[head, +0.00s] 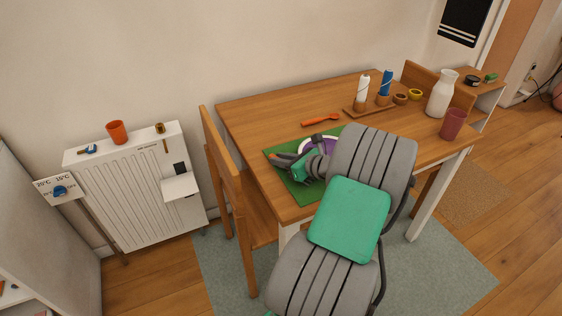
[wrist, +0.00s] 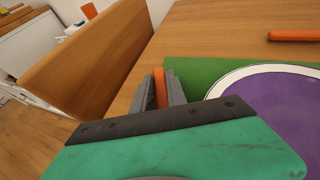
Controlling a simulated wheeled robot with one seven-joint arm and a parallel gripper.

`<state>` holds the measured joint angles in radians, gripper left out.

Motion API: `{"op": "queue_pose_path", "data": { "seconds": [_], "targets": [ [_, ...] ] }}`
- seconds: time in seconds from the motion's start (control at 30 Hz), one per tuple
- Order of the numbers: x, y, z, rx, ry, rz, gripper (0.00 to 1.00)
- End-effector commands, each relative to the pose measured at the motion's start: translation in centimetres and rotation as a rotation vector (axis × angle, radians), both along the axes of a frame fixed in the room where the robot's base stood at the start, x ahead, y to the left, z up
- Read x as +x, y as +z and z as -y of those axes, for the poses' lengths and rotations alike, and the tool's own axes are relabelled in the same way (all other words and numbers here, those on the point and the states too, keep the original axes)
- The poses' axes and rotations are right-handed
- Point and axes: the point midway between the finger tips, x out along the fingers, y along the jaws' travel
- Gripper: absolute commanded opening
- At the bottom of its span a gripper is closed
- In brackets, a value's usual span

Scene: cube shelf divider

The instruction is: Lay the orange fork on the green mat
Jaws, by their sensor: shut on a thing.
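The green mat (head: 285,187) lies on the wooden table, with a purple plate with a white rim (head: 316,142) on it. In the wrist view the mat (wrist: 195,72) and plate (wrist: 275,108) are right of the fingers. My gripper (wrist: 161,92) is shut on a narrow orange thing (wrist: 159,86), which looks like the fork. Only a strip shows between the grey fingers; its prongs are hidden. In the head view my gripper (head: 284,160) is over the mat's left part, beside the plate. I cannot tell whether the fork touches the mat.
An orange spoon-like utensil (head: 320,119) lies behind the mat. A wooden chair (head: 225,160) stands at the table's left edge. A holder with bottles (head: 363,90), small bowls, a white vase (head: 441,94) and a dark red cup (head: 453,123) stand further right.

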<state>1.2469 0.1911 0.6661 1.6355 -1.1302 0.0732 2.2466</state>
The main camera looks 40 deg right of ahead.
Motion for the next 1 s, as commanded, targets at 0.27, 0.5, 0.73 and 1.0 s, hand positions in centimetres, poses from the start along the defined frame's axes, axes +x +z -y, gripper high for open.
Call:
{"op": "queue_pose_path", "data": {
  "seconds": [0.27,0.5,0.73,1.0],
  "targets": [
    [0.0,-0.1,0.0,0.0,-0.001,0.0,0.2],
    [0.0,-0.1,0.0,0.0,-0.001,0.0,0.39],
    [0.0,0.0,0.0,0.0,-0.001,0.0,0.39],
    [-3.7,1.9,0.7,0.0,-0.008,0.0,0.39]
  ]
}}
